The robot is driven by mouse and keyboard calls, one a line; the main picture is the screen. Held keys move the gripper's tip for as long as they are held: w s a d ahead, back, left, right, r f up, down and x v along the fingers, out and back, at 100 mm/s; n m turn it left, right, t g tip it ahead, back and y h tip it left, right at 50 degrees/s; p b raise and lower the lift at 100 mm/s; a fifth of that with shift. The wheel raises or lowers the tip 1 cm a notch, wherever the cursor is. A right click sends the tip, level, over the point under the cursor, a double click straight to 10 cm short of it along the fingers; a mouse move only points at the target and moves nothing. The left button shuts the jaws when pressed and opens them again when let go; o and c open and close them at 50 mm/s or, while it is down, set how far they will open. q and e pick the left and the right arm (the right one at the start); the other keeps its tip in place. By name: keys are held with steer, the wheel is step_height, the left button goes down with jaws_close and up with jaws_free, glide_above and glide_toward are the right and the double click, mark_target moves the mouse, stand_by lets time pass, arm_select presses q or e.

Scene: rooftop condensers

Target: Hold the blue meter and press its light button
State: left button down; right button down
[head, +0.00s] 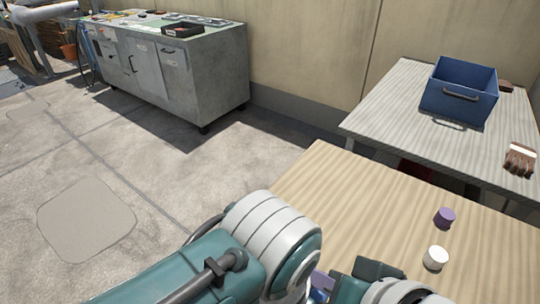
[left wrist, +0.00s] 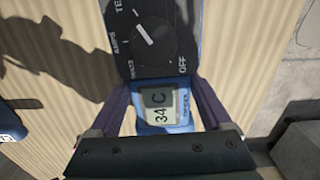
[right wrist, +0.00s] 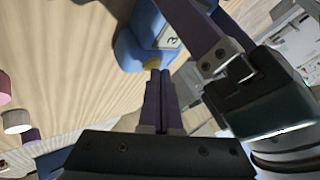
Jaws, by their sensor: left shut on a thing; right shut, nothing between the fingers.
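The blue meter (left wrist: 142,130) shows in the left wrist view with a black dial face (left wrist: 150,40) and a small display reading 34 C. My left gripper (left wrist: 157,90) is shut on its sides. In the right wrist view the blue meter (right wrist: 130,48) is at the top, with a yellow button (right wrist: 152,62) on its near edge. My right gripper (right wrist: 160,73) is shut and empty, its tips just below the button; I cannot tell whether they touch. In the head view my arms hide most of the meter.
A wooden table (head: 350,205) lies below, with a purple cylinder (head: 445,217) and a white cylinder (head: 435,258). A grey table (head: 400,105) behind bears a blue bin (head: 458,92) and a brush (head: 520,158). A grey cabinet (head: 215,75) stands far left. Part of another blue object (left wrist: 10,125) shows.

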arm_select(q)
steer(key=shift+d, duration=0.1)
arm_select(e)
steer(key=shift+a, duration=0.1)
stand_by(0.3)
steer(key=shift+w+a+r, duration=0.1)
steer(key=shift+a+r, duration=0.1)
steer(key=shift+r, duration=0.35)
steer(key=shift+d, duration=0.1)
steer(key=shift+r, duration=2.95)
arm_select(q)
jaws_free()
